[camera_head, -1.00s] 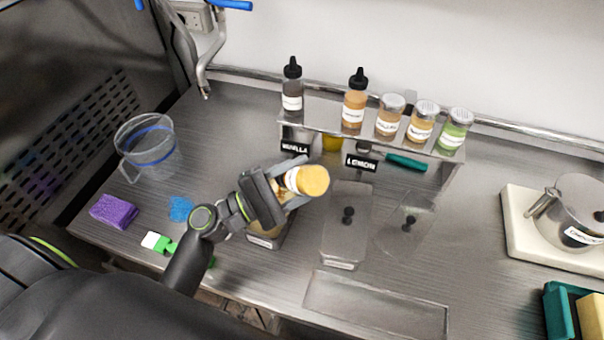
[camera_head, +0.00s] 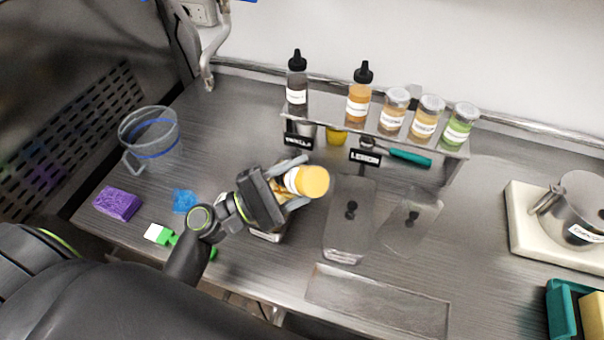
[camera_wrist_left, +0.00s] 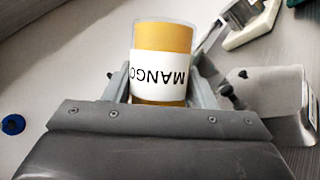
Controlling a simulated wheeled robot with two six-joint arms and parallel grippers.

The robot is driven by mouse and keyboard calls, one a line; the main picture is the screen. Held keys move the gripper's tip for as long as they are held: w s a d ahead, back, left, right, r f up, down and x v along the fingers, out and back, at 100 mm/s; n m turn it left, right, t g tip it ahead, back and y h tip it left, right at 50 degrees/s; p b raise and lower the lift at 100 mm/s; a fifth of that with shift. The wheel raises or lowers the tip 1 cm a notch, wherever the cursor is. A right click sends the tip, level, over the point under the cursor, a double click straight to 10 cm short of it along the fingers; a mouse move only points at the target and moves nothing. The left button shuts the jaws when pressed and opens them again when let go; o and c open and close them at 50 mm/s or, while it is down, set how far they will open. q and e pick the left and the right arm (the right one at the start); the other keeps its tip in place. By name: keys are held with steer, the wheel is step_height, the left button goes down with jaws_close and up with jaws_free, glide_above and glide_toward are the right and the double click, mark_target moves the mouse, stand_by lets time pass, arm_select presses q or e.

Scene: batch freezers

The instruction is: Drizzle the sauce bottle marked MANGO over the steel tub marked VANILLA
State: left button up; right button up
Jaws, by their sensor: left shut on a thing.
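My left gripper (camera_head: 290,185) is shut on the MANGO sauce bottle (camera_head: 311,181), which has a yellow-orange body and a white label. The bottle is tipped over, its yellow end facing the head camera. In the left wrist view the MANGO label on the bottle (camera_wrist_left: 160,72) reads upside down between the fingers. A steel tub (camera_head: 268,236) stands below the gripper, mostly hidden by it; its label cannot be read. A black VANILLA sign (camera_head: 298,142) hangs at the shelf's left front. No stream of sauce is visible. My right gripper is not in view.
A shelf (camera_head: 330,119) holds two dark-capped bottles and several jars behind the gripper. Lidded steel tubs (camera_head: 345,235) are set right of the gripper. A pot (camera_head: 578,205) stands far right.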

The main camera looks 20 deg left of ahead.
arm_select(q)
steer(key=shift+s, duration=1.25)
steer(key=shift+s, duration=0.2)
steer(key=shift+s+b, duration=0.8)
steer(key=shift+s, duration=1.15)
steer(key=m+g, duration=0.1)
steer(key=m, duration=0.3)
steer(key=shift+m+g+b, duration=0.3)
steer(key=shift+g, duration=0.1)
